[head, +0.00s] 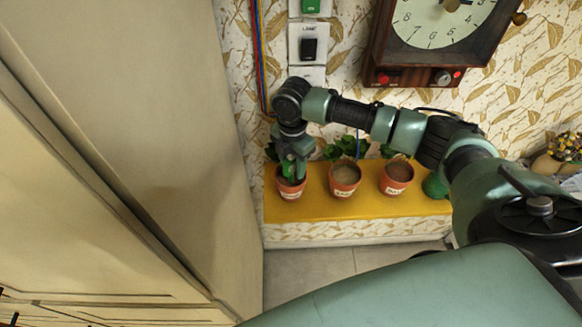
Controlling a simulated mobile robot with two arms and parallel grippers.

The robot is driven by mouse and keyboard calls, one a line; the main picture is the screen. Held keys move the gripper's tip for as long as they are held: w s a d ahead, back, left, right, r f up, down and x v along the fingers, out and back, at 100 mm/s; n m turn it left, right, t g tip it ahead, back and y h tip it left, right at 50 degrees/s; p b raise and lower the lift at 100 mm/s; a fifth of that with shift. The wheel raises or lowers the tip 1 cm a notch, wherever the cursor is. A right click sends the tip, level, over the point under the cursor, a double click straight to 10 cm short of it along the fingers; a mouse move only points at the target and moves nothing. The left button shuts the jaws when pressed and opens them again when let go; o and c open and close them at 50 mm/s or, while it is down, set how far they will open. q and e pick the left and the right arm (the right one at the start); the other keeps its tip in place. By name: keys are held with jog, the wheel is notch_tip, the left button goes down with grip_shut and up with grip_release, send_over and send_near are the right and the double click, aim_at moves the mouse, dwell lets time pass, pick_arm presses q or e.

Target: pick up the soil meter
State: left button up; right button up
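My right arm reaches in from the right, and my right gripper (292,166) points down over the leftmost terracotta pot (291,188). A small bright green piece (288,170) shows at the fingers, just above this pot's soil. It may be the soil meter or a leaf; I cannot tell which. The fingers overlap it, and whether they are closed on it is unclear. No other soil meter can be made out with certainty. My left gripper is not in view.
Two more labelled pots, a middle one (344,181) and a right one (396,178), stand on the yellow shelf (340,208). A green object (436,187) is partly hidden by my arm. A clock (440,25) and switches (308,44) are on the wall. A large beige panel (130,130) fills the left.

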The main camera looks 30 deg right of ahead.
grip_shut()
notch_tip(320, 180, up, 31)
jog(key=p, duration=0.7)
dwell(0.7)
